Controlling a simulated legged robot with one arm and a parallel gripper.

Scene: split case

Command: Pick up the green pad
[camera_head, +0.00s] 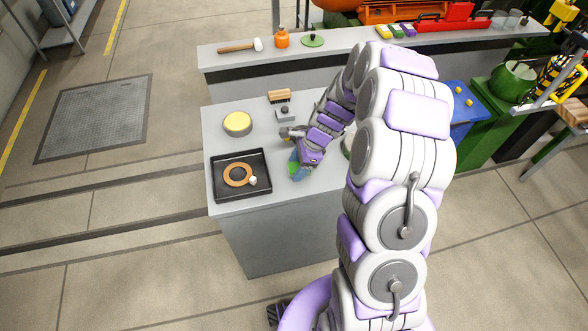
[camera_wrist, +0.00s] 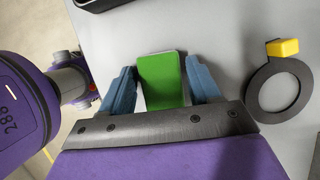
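The green pad (camera_wrist: 162,82) lies on the grey bench top, a flat rectangle with a pale edge, seen in the wrist view. My gripper (camera_wrist: 162,78) is open, with one blue finger on each side of the pad. The right finger is very close to the pad's side; I cannot tell whether it touches. A narrow gap shows at the left finger. In the head view my gripper (camera_head: 299,168) is low over the bench, right of the black tray, and largely hides the pad there.
A black tray (camera_head: 213,179) with an orange ring (camera_head: 229,178) stands left of my gripper. A yellow-topped round dish (camera_head: 237,123) and a brush (camera_head: 279,96) are behind. The wrist view shows a black ring (camera_wrist: 254,100) with a yellow block (camera_wrist: 283,47) close to the right finger.

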